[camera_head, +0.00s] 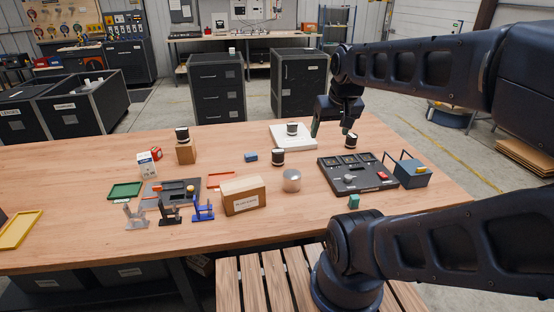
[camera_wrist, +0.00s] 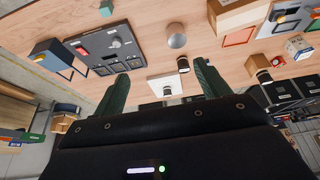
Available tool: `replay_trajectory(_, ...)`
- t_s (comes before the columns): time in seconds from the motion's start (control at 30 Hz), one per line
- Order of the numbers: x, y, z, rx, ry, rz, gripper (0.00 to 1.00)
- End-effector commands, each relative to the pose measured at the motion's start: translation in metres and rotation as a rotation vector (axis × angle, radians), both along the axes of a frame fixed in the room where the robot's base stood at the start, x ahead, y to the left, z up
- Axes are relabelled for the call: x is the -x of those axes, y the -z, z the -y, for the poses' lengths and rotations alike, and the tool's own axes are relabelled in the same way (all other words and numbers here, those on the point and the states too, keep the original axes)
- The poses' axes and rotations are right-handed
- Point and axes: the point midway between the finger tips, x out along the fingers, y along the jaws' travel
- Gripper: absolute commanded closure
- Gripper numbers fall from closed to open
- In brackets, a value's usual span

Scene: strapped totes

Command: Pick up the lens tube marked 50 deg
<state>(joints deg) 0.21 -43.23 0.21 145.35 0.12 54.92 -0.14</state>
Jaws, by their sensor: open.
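Several short dark lens tubes with a pale band stand on the table; their markings are too small to read. One (camera_head: 183,134) stands on a brown block, one (camera_head: 292,128) on a white board (camera_head: 283,139), one (camera_head: 278,157) on bare wood, and one (camera_head: 351,141) behind the dark panel. My gripper (camera_head: 331,128) is open and empty above the table's far right, between the white board and the rightmost tube. In the wrist view its green fingers are spread (camera_wrist: 162,71), with the bare-wood tube (camera_wrist: 183,65) beyond the right fingertip.
A dark control panel (camera_head: 358,180) and blue-grey box (camera_head: 413,174) stand at the right.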

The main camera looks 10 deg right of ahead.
Motion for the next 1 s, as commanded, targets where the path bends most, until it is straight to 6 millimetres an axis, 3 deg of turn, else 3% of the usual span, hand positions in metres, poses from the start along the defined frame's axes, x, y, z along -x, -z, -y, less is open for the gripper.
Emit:
replay_trajectory(0.77,-0.001,0.000,0.000,0.003,-0.005,-0.001,0.21)
replay_trajectory(0.87,-0.008,0.000,0.001,0.029,-0.037,-0.008,0.21)
replay_trajectory(1.0,-0.031,0.002,0.002,0.114,-0.153,-0.033,0.21)
